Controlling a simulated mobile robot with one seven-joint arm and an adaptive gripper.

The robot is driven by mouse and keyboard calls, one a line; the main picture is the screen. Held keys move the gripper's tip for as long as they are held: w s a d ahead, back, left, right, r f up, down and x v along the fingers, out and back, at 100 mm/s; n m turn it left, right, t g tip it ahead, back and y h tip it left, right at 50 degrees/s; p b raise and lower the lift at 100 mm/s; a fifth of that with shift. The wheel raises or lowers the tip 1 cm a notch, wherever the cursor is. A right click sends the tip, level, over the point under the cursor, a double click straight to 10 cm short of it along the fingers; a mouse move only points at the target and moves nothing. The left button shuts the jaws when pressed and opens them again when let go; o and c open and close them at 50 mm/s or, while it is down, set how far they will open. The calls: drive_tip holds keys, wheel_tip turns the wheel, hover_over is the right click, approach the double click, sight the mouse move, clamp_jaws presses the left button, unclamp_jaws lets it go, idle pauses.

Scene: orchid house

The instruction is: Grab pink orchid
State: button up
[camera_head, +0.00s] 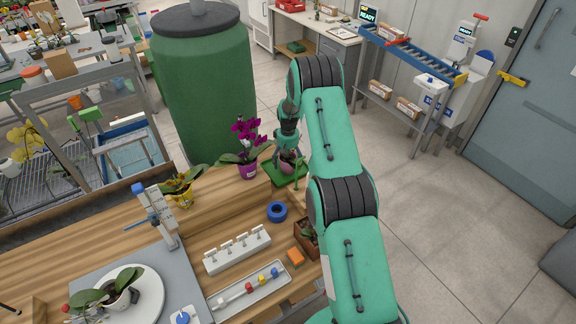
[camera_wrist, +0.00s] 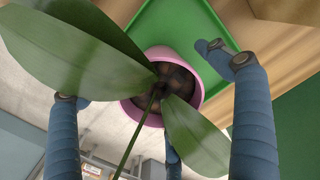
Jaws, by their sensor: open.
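A pink pot (camera_wrist: 187,58) with broad green leaves (camera_wrist: 90,50) and a thin stem stands on a green tray (camera_wrist: 165,20) in the wrist view. No blossom of this plant shows there. In the head view the pink pot (camera_head: 287,166) is partly hidden under my gripper (camera_head: 290,148) on the green tray (camera_head: 296,180). My gripper (camera_wrist: 155,80) is open, its blue fingers spread around the pot and leaves. I cannot tell whether any finger touches the pot. A magenta-flowered orchid (camera_head: 246,135) in a purple pot stands just left of my gripper.
A yellow-potted plant (camera_head: 181,190), blue ring (camera_head: 277,211), white clip rack (camera_head: 237,250) and brown planter box (camera_head: 306,236) share the wooden bench. A large green barrel (camera_head: 203,90) stands behind it.

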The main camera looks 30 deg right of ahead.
drive_tip(key=c, duration=1.6)
drive_tip(key=shift+c, duration=0.2)
drive_tip(key=shift+r, duration=0.1)
wheel_tip(320, 180, up, 10)
